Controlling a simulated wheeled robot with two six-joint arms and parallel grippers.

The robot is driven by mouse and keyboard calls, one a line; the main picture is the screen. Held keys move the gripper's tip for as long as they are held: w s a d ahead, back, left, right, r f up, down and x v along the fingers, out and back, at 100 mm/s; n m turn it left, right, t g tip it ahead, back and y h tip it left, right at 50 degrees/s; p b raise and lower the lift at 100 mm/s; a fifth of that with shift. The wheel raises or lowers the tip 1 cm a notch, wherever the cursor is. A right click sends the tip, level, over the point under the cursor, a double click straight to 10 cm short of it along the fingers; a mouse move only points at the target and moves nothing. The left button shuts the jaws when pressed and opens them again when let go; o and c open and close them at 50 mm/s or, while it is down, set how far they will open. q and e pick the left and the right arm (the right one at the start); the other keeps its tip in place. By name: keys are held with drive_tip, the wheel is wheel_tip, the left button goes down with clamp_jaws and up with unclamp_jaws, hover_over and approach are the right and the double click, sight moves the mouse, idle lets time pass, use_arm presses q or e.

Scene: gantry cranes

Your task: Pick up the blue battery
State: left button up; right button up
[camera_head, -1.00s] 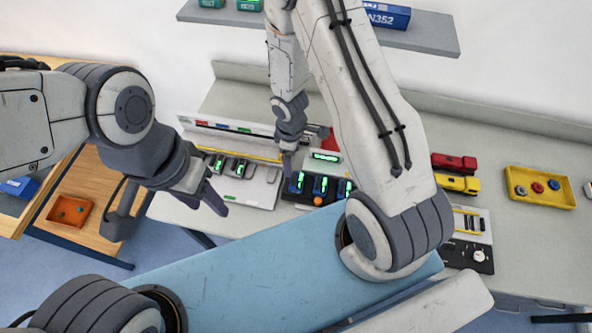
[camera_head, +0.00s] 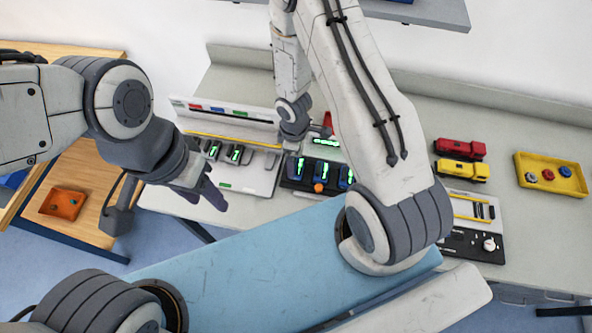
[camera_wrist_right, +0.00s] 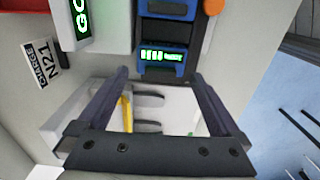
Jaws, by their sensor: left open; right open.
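Several blue batteries with green lit displays stand side by side in a dark charger (camera_head: 318,187) on the bench; one is the blue battery (camera_head: 320,171). In the right wrist view a blue battery (camera_wrist_right: 164,66) with a green display shows just beyond the gap between my fingers. My right gripper (camera_wrist_right: 160,82) is open and empty; its fingers lie either side of that battery's near end, and contact cannot be told. In the head view my right gripper (camera_head: 291,143) is partly hidden near the charger.
A white station (camera_head: 262,182) with dark batteries is left of the charger. An orange tray (camera_head: 63,203) is on the wooden table.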

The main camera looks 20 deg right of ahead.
sight(297, 167)
wheel_tip(297, 167, down, 4)
drive_tip(key=b, duration=0.3)
drive_tip(key=shift+a, duration=0.1)
drive_tip(key=shift+r, duration=0.1)
drive_tip(key=c, duration=1.3)
drive_tip(key=shift+r, duration=0.15)
